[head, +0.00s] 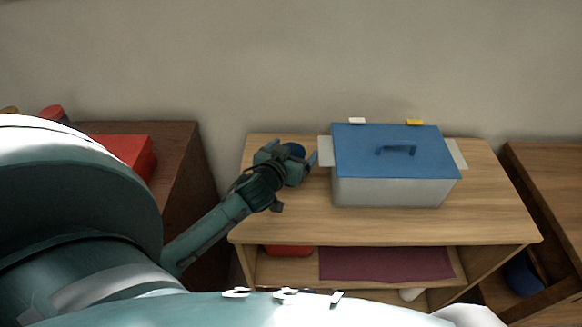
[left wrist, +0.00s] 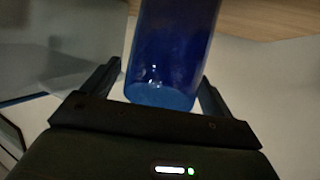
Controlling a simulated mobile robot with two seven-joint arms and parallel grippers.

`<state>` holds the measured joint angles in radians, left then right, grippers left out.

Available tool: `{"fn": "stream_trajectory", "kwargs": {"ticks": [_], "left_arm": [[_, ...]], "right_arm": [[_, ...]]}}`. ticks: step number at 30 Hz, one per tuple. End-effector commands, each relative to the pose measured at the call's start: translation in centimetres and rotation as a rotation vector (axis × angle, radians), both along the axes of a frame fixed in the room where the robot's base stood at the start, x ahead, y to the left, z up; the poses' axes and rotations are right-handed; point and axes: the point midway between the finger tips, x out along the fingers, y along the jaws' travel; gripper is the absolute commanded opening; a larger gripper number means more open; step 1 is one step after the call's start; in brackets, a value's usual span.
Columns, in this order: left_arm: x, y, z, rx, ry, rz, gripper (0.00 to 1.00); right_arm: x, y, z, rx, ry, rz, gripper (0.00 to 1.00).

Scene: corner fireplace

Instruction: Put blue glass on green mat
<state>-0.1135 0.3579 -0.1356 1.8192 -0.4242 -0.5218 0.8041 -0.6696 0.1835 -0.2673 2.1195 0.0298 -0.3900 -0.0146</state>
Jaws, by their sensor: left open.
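The blue glass (head: 293,149) stands on the top of the wooden shelf unit, left of the box, mostly hidden behind my left gripper (head: 290,155). In the left wrist view the blue glass (left wrist: 170,50) fills the space between the two fingers of the left gripper (left wrist: 160,78). The fingers are apart, one on each side of the glass; whether either touches it I cannot tell. I see no green mat in either view. My right gripper is not in view.
A grey box with a blue lid (head: 395,165) stands close to the right of the gripper. The wooden shelf top (head: 400,225) is clear in front. A maroon mat (head: 385,263) and a red item (head: 288,250) lie on the lower shelf. A red box (head: 128,153) sits left.

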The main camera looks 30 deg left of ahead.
Motion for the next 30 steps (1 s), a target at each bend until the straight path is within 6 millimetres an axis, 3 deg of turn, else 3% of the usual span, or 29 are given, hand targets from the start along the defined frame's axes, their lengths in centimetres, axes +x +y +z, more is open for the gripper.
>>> {"fn": "stream_trajectory", "kwargs": {"ticks": [10,30], "left_arm": [[0.69,0.09,-0.25,0.001,0.0,0.0,0.84],[0.69,0.08,-0.17,0.001,-0.001,-0.001,0.29]], "right_arm": [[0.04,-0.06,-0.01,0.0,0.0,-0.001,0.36],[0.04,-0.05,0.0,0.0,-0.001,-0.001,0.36]]}}
